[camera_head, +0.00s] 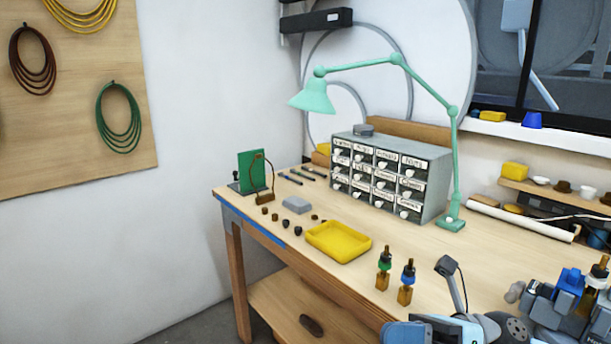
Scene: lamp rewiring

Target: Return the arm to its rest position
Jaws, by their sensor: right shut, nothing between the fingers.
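My right gripper (402,333) shows at the bottom edge, coming in from the lower right and pointing left. It is shut and empty, and the bottom edge cuts off part of it. A grey bracket of mine with a dark cable stands up from its wrist. The gripper appears in front of the near part of the wooden workbench (480,262), below two small dropper bottles, one with a green collar (384,270) and one with a blue collar (408,280). I cannot tell its height over the bench. My left gripper is not in view.
A yellow tray (338,241), a drawer cabinet (385,180) and a mint desk lamp (314,95) stand on the bench. A blue device (560,308) with bottles is close to my arm's right. A green panel (251,168) stands far left.

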